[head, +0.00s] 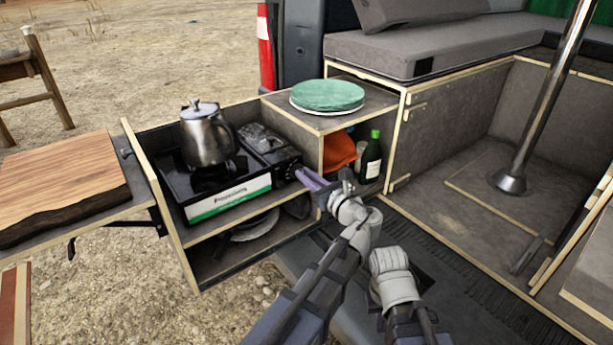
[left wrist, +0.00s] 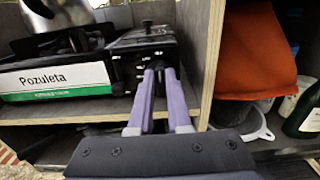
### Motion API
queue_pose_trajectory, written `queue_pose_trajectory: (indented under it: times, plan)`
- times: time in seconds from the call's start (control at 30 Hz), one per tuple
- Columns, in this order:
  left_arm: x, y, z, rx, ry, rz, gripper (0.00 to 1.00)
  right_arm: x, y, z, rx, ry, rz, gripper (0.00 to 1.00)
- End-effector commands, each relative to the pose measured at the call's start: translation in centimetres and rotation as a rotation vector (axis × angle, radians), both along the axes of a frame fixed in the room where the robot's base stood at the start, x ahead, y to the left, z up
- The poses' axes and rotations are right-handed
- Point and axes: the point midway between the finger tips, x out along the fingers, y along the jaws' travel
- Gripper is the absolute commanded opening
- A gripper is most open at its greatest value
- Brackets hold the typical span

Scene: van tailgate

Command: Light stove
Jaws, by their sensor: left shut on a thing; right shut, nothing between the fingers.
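The camping stove (head: 228,190) is a black case with a white and green "Pozuleta" label, sitting in the pulled-out drawer. It also shows in the left wrist view (left wrist: 60,78). A steel kettle (head: 205,138) stands upright on its burner. My left gripper (head: 300,174) reaches the stove's right end. In the left wrist view its purple fingers (left wrist: 158,76) are close together at the control end of the stove, shut on the knob, which the fingertips mostly hide. I see no flame; the kettle covers the burner. My right arm shows at the bottom, but its gripper is not visible.
Green plates (head: 328,95) lie on the cabinet top right of the stove. Below are an orange item (head: 338,150) and a dark green bottle (head: 372,157). A wooden board (head: 62,180) lies at left. A metal post (head: 548,100) stands at right.

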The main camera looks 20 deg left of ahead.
Motion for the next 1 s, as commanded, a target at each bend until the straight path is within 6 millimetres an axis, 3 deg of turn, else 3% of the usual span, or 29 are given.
queue_pose_trajectory:
  times: [0.1, 0.67, 1.0]
  plan:
    - [0.00, 0.01, 0.00, 0.000, 0.000, 0.000, 0.00, 0.00, 0.00, 0.00, 0.000, 0.000, 0.000, 0.00]
    - [-0.04, 0.04, -0.01, -0.015, -0.019, 0.000, 0.00, 0.00, 0.00, -0.01, 0.000, 0.000, 0.000, 0.00]
    - [-0.23, 0.17, -0.06, -0.147, -0.188, 0.000, 0.00, 0.00, 0.00, -0.06, 0.000, 0.000, 0.000, 0.00]
